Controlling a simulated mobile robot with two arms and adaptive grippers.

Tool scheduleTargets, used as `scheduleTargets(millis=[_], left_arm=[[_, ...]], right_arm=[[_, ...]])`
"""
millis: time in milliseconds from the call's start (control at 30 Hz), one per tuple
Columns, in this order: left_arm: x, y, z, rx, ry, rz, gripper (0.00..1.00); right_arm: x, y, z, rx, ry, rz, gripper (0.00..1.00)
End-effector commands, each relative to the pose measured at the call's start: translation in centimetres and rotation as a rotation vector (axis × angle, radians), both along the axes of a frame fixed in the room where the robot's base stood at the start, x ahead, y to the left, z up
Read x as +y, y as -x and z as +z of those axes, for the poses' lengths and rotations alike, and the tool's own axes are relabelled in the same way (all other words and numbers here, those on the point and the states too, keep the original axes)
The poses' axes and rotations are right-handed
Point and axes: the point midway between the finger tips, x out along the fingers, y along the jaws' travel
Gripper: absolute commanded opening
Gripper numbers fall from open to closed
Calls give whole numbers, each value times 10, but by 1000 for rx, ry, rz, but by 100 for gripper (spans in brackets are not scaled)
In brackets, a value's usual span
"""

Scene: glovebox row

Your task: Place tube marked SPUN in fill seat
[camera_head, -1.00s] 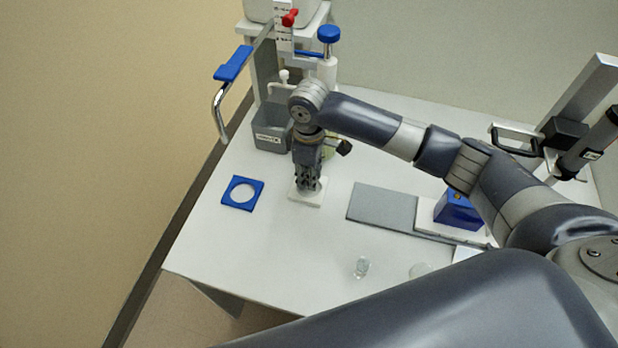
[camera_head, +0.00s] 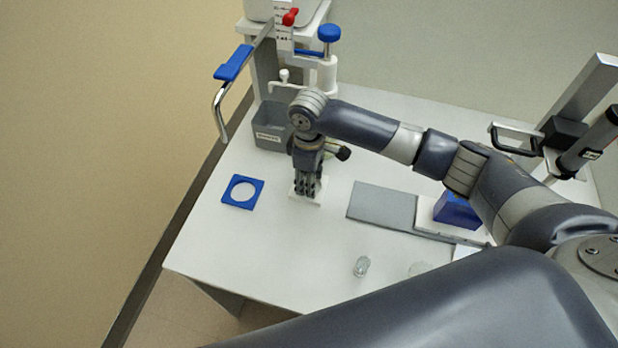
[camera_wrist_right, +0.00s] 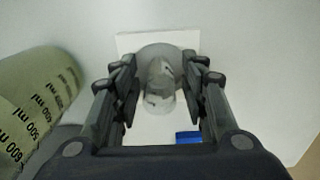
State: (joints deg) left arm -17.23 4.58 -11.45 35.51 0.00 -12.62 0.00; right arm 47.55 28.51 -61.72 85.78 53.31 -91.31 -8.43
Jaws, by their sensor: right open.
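My right gripper (camera_head: 307,190) is over a small white block (camera_head: 317,200) on the table. In the right wrist view the open fingers (camera_wrist_right: 160,95) stand on either side of a clear, greyish tube-like piece (camera_wrist_right: 160,78), with a gap on both sides. It sits over the white block (camera_wrist_right: 158,40), which has a blue patch (camera_wrist_right: 188,137) near the front. I cannot read any SPUN mark on it. Another small clear vial (camera_head: 361,266) stands on the table to the right. My left gripper is not in view.
A blue square ring (camera_head: 242,192) lies left of my gripper. A grey bin (camera_head: 268,130) and a stand with a blue knob (camera_head: 329,33) are behind. A greenish graduated bottle (camera_wrist_right: 35,105) is close beside the gripper. A grey plate (camera_head: 382,207) and blue block (camera_head: 456,210) lie right.

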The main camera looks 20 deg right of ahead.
Motion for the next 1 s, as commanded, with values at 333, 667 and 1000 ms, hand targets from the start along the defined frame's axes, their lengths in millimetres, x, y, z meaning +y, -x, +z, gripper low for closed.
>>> scheduleTargets(millis=[333, 667, 1000], left_arm=[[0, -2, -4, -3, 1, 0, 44], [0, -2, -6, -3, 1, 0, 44], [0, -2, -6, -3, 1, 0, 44]], right_arm=[[1, -2, 64, -5, -2, 1, 41], [1, -1, 115, -2, -1, 0, 41], [0, 0, 120, 1, -1, 0, 41]])
